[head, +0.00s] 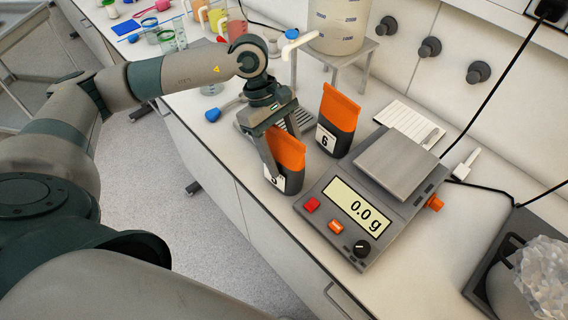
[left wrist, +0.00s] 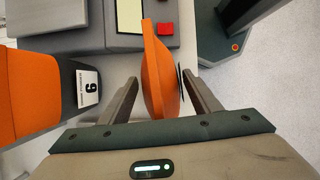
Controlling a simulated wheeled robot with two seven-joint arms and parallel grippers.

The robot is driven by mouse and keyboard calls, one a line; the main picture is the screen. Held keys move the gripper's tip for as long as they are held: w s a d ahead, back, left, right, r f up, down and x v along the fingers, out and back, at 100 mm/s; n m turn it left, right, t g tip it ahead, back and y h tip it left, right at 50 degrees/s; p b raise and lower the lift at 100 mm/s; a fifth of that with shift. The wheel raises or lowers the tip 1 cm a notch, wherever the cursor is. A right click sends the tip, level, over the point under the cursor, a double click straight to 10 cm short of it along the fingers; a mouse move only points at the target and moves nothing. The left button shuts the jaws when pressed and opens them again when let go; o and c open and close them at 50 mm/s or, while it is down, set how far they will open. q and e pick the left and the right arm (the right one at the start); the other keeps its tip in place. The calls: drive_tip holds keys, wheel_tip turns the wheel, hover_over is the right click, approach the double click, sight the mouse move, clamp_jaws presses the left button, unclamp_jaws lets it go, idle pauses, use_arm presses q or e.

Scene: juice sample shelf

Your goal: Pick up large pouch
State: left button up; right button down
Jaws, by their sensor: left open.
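Two orange and dark grey pouches stand upright on the bench. The nearer pouch (head: 287,150) has a partly hidden number label; the other pouch (head: 338,112), labelled 6, stands behind it to the right. I cannot tell surely which is larger. My left gripper (head: 282,160) is open and points down over the nearer pouch, one finger on either side. In the left wrist view, the nearer pouch (left wrist: 160,65) shows edge-on between the fingers, with a visible gap on the left side; the pouch labelled 6 (left wrist: 30,95) is at left, outside them. My right gripper is not in view.
A scale (head: 340,215) reading 0.0 g stands right of the nearer pouch, close to it. A beige container (head: 338,25) on a stand and coloured beakers are further back. The bench's front edge is close to the nearer pouch.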

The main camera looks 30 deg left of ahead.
sight(285, 142)
use_arm(q)
clamp_jaws()
drive_tip(key=shift+r, duration=0.1)
drive_tip(key=shift+w, duration=0.1)
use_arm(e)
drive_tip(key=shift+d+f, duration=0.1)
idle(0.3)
